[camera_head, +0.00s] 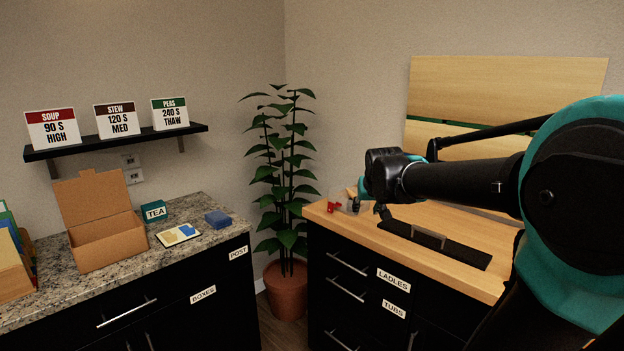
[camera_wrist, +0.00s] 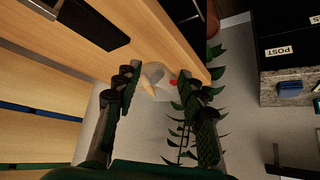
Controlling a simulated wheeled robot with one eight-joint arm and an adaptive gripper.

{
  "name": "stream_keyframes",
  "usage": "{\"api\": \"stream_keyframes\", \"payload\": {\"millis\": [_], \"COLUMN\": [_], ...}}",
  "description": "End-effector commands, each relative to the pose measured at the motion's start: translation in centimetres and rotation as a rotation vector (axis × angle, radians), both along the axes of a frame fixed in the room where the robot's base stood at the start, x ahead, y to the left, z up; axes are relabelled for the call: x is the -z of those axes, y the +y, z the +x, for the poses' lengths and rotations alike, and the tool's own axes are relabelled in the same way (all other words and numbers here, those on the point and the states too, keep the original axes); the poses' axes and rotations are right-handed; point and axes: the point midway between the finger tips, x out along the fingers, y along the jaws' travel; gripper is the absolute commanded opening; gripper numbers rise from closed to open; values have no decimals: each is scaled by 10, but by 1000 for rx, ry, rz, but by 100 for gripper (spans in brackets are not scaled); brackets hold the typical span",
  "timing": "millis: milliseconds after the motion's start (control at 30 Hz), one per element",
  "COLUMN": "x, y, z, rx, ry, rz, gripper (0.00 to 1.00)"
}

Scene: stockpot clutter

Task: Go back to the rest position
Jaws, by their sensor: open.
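My gripper (camera_head: 368,198) is at the end of my outstretched arm, over the left end of the wooden counter (camera_head: 465,232) in the head view. In the wrist view its two dark fingers (camera_wrist: 165,98) are spread wide with nothing held between them. A small red thing (camera_head: 333,206), a pale clear thing (camera_head: 346,202) and a wooden piece (camera_head: 351,191) are close to the gripper at the counter's corner. In the wrist view the clear thing (camera_wrist: 153,73) and the red thing (camera_wrist: 173,82) show beyond the fingertips. My gripper partly hides this corner in the head view.
A black panel with a handle (camera_head: 435,242) lies on the wooden counter. A tall potted plant (camera_head: 285,185) stands left of it. The granite counter (camera_head: 130,268) holds an open cardboard box (camera_head: 103,243), a TEA box (camera_head: 154,212) and a blue block (camera_head: 218,218). A shelf (camera_head: 115,141) bears three signs.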

Motion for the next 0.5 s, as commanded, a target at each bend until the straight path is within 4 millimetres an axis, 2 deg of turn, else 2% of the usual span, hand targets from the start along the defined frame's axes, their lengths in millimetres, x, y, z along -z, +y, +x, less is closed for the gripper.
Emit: {"api": "stream_keyframes", "payload": {"millis": [267,367,500], "x": [69,104,161], "y": [-13,-18,-25], "z": [-60,-96,-161], "rx": [6,7,6], "ry": [91,140,226], "rz": [-3,-2,1], "gripper": [41,41,41]}}
